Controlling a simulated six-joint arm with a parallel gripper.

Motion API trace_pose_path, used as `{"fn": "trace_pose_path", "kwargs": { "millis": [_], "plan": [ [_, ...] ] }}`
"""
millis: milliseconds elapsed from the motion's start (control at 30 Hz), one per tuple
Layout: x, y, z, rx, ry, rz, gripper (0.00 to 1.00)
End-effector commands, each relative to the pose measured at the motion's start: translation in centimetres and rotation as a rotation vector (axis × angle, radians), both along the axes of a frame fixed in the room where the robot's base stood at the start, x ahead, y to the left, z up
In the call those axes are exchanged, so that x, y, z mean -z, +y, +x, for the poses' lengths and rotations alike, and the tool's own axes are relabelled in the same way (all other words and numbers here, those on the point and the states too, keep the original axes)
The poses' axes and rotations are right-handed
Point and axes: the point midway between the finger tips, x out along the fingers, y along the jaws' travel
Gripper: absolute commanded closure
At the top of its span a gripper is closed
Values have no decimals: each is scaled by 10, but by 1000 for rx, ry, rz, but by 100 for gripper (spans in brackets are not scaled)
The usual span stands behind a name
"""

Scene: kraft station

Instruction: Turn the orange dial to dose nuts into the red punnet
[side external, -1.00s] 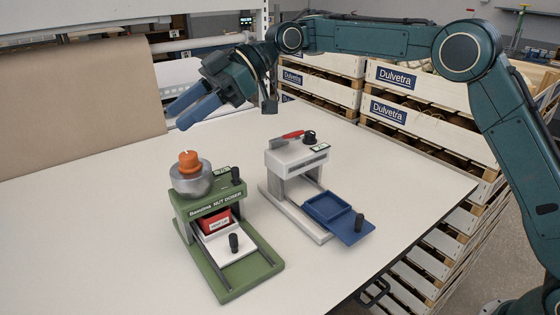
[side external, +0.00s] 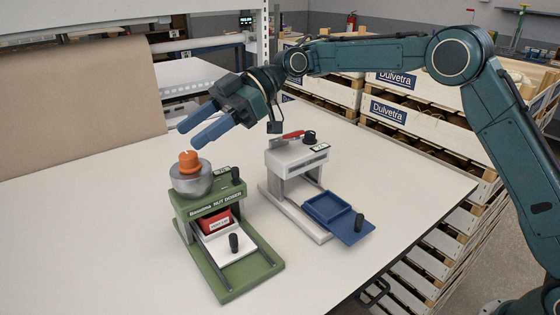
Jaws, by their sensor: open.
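The orange dial (side external: 189,161) sits on top of a round metal hopper (side external: 192,183) on the green nut doser (side external: 222,262). The red punnet (side external: 216,222) is inside the doser, below the hopper, at the back of a white slide (side external: 228,244) with a black knob. Its contents cannot be made out. My gripper (side external: 194,133) is open and empty, with its two blue fingers apart and tilted down to the left. It appears above and behind the dial, not touching it.
A grey-white machine (side external: 297,158) with a red-handled lever and a blue tray (side external: 328,207) stands right of the doser. Wooden Dulvetra crates (side external: 420,120) stand beyond the table. The white table (side external: 80,240) is clear at left.

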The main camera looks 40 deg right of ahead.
Motion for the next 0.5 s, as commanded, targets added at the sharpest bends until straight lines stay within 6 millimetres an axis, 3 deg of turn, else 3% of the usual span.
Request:
{"fn": "trace_pose_path", "kwargs": {
  "millis": [233,500],
  "plan": [
    [36,1,-1,0,3,-1,50],
    [42,25,0,-1,-1,-1,50]
  ]
}}
